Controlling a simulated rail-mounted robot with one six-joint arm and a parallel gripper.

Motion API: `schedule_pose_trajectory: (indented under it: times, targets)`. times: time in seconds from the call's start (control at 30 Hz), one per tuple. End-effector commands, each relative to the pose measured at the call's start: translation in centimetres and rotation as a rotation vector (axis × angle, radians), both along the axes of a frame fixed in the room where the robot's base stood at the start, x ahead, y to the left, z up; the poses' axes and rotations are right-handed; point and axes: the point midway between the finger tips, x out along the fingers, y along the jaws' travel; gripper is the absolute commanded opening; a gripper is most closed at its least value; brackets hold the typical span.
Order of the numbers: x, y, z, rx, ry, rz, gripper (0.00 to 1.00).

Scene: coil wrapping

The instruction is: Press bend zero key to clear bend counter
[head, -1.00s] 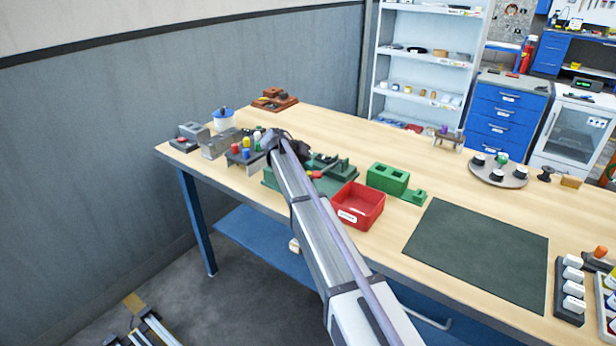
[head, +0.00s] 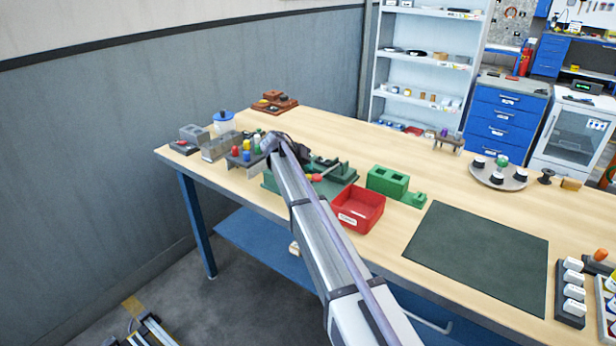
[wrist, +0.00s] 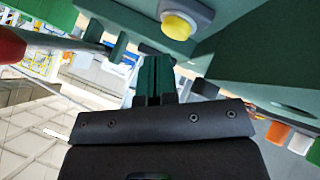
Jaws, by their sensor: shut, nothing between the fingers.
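The green bending machine (head: 345,178) stands on the bench, partly hidden behind my arm in the head view. In the wrist view its green body (wrist: 265,50) fills the upper right. A round yellow button (wrist: 178,25) in a grey housing is on it; I cannot read any label, so I cannot tell whether this is the bend zero key. My gripper (wrist: 155,65) is shut and empty. Its dark green fingers point toward the machine, below the yellow button in the picture and seemingly apart from it. In the head view the fingertips are hidden by my arm.
A red knob (wrist: 10,46) is close at the left in the wrist view. A red bin (head: 357,207) and a green block (head: 388,181) stand right of the machine. A rack with coloured pegs (head: 240,157) is left of my wrist. The dark mat (head: 478,255) is clear.

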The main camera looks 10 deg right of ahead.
Motion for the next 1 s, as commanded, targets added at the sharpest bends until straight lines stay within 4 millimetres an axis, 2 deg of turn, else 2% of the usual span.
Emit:
schedule_pose_trajectory:
  times: [0.7, 1.0]
  targets:
    - [-0.01, 0.0, -0.03, 0.0, 0.0, 0.0, 0.0]
    - [-0.01, 0.0, -0.98, 0.0, 0.0, 0.0, 0.0]
